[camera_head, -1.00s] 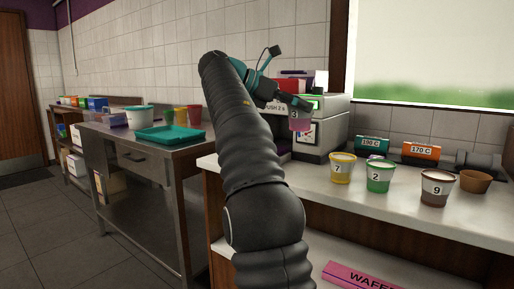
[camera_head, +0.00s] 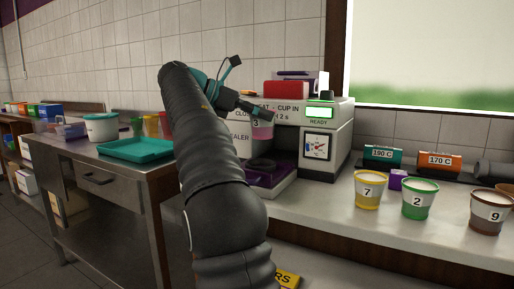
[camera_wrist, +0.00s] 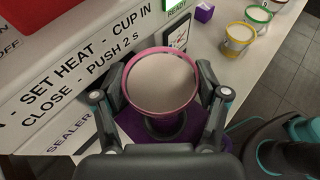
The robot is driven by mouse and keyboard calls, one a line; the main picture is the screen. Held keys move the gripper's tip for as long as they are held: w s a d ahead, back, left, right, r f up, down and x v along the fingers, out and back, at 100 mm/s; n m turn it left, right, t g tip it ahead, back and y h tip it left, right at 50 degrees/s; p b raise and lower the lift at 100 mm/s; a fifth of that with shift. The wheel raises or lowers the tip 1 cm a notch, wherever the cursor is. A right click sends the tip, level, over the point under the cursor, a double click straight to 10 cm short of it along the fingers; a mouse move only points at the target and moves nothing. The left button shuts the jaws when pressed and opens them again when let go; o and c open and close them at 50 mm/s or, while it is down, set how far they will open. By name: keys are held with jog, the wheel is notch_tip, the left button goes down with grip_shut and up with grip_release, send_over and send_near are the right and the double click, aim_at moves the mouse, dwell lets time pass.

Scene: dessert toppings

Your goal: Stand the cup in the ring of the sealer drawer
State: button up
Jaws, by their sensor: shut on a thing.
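The pink-rimmed cup (camera_wrist: 160,82), filled with something pale, is between my gripper's (camera_wrist: 162,105) two fingers in the wrist view. My gripper (camera_head: 262,116) is shut on it and holds it upright in the head view, where the cup (camera_head: 262,130) shows a 3. The sealer (camera_head: 318,115) is a pale machine with a green READY display. Its purple drawer (camera_head: 268,172) sticks out at the front, below the cup. The cup appears above the drawer and apart from it. The drawer's ring is mostly hidden under the cup in the wrist view.
A yellow cup 7 (camera_head: 368,190), green cup 2 (camera_head: 419,200) and brown cup 9 (camera_head: 489,212) stand right of the sealer on the white counter (camera_head: 340,215). Heat blocks 190 C (camera_head: 383,155) and 170 C (camera_head: 440,161) lie behind. A steel table with a teal tray (camera_head: 135,150) stands left.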

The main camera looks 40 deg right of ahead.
jog(key=shift+f+b, duration=0.6)
jog(key=shift+f, duration=3.3)
jog(key=o, duration=1.4)
jog(key=p+v, duration=0.1)
jog(key=v, duration=1.1)
jog(key=shift+r, duration=0.15)
jog(key=shift+s, duration=0.1)
